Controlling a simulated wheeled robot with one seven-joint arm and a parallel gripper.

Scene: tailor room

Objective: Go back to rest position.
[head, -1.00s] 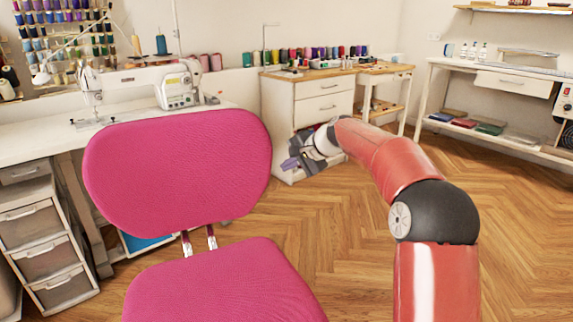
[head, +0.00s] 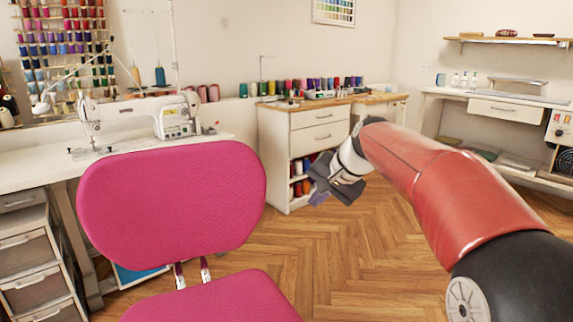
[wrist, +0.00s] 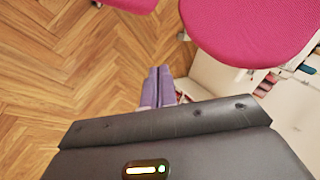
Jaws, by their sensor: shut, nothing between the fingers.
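My gripper (head: 322,196) is at the end of my red arm, in front of the white drawer cabinet in the head view. It points down and left over the floor. In the wrist view its purple fingers (wrist: 158,88) are pressed together with nothing between them. They hang above the wood floor and touch nothing that I can see.
A pink chair (head: 172,205) stands close on the left; it also shows at the top of the wrist view (wrist: 255,30). A sewing machine (head: 140,118) sits on the white table behind it. The white drawer cabinet (head: 318,138) is behind my gripper. Wood floor (head: 350,262) is free.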

